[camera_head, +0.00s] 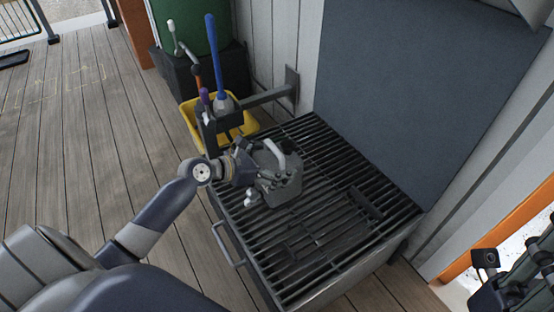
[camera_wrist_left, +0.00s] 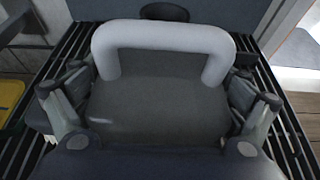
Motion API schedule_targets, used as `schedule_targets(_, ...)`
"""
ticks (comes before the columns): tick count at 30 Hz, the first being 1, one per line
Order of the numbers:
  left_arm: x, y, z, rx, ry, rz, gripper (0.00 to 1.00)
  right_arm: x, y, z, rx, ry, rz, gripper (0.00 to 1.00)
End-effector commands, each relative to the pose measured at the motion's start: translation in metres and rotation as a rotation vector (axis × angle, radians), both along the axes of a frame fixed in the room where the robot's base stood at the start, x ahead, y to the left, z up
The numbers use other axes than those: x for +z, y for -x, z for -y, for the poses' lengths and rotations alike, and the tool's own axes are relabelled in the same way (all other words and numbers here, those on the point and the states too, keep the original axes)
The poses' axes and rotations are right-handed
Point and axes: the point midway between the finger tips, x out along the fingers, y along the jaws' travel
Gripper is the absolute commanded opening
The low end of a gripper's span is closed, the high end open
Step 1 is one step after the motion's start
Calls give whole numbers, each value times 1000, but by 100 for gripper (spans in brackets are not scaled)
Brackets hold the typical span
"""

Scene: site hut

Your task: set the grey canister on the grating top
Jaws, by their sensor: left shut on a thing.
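The grey canister (camera_head: 283,181) is a dark grey box shape with a pale handle. It is at the left part of the grating top (camera_head: 331,239), a surface of black parallel bars. My left gripper (camera_head: 267,186) is shut on the canister, with a finger on each side of it. In the left wrist view the canister (camera_wrist_left: 160,110) fills the middle, its pale handle arching towards the far side. I cannot tell whether its base touches the bars. My right gripper (camera_head: 507,290) shows only partly at the lower right corner, and its jaws are unclear.
A dark flat bracket-like piece (camera_head: 366,203) lies on the right part of the grating. A yellow bucket (camera_head: 192,115) with brushes stands behind left, beside a metal arm on the wall. A grey panel (camera_head: 400,90) rises behind the grating.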

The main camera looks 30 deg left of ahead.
Motion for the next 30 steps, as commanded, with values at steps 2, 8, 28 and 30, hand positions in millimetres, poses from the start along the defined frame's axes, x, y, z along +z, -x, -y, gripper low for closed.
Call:
schedule_targets(2, 0, -2, 0, 2, 3, 11, 24, 0, 0, 0, 0, 1, 9, 32)
schedule_targets(8, 2, -2, 0, 2, 3, 11, 24, 1, -1, 0, 0, 1, 7, 32)
schedule_targets(28, -1, 2, -1, 0, 0, 0, 100, 3, 0, 0, 1, 0, 9, 32)
schedule_targets(30, 2, 8, -5, 0, 0, -1, 100, 7, 1, 0, 1, 0, 10, 32)
